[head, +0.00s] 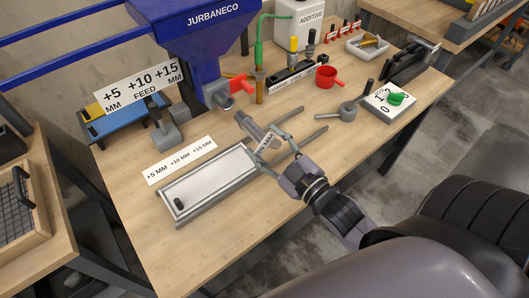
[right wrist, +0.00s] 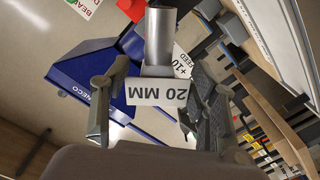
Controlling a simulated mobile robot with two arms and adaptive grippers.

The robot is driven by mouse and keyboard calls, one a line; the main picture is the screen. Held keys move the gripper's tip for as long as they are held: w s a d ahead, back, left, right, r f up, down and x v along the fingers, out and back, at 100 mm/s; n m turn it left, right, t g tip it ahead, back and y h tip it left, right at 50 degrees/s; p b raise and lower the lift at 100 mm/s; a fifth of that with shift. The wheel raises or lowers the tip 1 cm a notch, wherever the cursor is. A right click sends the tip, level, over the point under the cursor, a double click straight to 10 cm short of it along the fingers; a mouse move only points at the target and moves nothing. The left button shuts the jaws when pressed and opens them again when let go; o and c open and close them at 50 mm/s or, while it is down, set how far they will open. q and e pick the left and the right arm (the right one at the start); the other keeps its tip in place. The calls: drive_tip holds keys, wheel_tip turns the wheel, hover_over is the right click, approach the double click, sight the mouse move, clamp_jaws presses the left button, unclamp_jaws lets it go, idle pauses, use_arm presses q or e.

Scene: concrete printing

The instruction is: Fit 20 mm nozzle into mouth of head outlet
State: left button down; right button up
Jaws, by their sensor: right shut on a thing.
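My right gripper (head: 277,144) is shut on the 20 mm nozzle (head: 256,129), a grey metal tube with a white tag. In the right wrist view the nozzle (right wrist: 159,38) rises from between the fingers of my right gripper (right wrist: 155,88), and its tag reads "20 MM" upside down. The head outlet (head: 217,94) is the grey piece under the blue hopper, beside a red handle. The nozzle is tilted above the table, its free end below and right of the outlet, apart from it. The inside of the outlet's mouth is hidden. My left gripper is out of view.
A grey flat tray (head: 205,187) lies below the held nozzle. The blue hopper (head: 205,35) stands behind. The table's front edge is clear.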

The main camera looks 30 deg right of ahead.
sight(259, 135)
drive_tip(key=shift+d+r, duration=0.1)
drive_tip(key=shift+d, duration=0.05)
drive_tip(key=shift+r+p, duration=0.15)
drive_tip(key=shift+p, duration=0.3)
drive_tip(key=shift+w+a+p, duration=0.2)
drive_tip(key=shift+w+p, duration=0.2)
drive_tip(key=shift+w, duration=0.55)
drive_tip(key=shift+w+a, duration=0.15)
drive_tip(key=shift+w, duration=0.75)
drive_tip(key=shift+p, duration=0.4)
